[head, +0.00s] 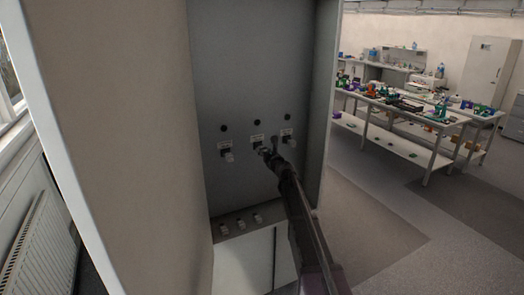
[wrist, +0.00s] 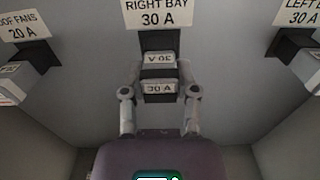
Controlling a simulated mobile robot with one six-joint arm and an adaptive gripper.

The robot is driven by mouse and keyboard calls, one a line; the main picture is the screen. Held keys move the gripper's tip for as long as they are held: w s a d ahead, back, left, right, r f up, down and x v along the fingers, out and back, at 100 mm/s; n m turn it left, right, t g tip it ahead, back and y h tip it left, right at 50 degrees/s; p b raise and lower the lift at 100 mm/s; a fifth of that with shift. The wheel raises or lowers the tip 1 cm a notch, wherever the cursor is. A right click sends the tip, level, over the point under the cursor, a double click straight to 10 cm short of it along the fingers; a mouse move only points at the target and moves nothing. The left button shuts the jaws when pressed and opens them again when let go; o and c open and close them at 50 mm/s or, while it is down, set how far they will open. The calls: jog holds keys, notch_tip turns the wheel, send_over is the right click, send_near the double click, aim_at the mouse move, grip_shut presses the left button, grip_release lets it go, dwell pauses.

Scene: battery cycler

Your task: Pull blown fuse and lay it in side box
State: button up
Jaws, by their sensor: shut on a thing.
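A fuse with pale "30 A" faces (wrist: 159,88) is in front of a dark holder (wrist: 159,40) under the label "RIGHT BAY 30 A" (wrist: 157,15). My gripper (wrist: 159,94) is shut on this fuse, one finger on each side. I cannot tell whether the fuse is fully seated or partly out. In the head view my gripper (head: 267,153) reaches the middle fuse position, and its fingers hide much of the fuse. No mark of a blown fuse is clear. I cannot clearly pick out the side box.
Neighbouring fuses sit close by, at left (head: 227,155) and right (head: 288,140). Several small pale fuses (head: 240,222) stand on a ledge below. Cabinet walls (head: 325,90) flank the panel. A workbench (head: 420,110) stands far right, with open floor before it.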

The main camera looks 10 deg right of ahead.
jog(key=shift+s, duration=0.15)
jog(key=shift+s+d, duration=0.25)
jog(key=shift+s, duration=0.35)
jog(key=shift+s, duration=0.15)
jog(key=shift+s+d, duration=0.2)
jog(key=shift+s, duration=0.25)
jog(key=shift+s, duration=0.1)
jog(key=shift+s+d, duration=0.15)
jog(key=shift+s, duration=0.2)
jog(key=shift+s+d, duration=0.1)
jog(key=shift+s, duration=0.2)
jog(key=shift+s+d, duration=0.1)
jog(key=shift+s, duration=0.25)
jog(key=shift+s+d, duration=0.1)
jog(key=shift+s, duration=0.15)
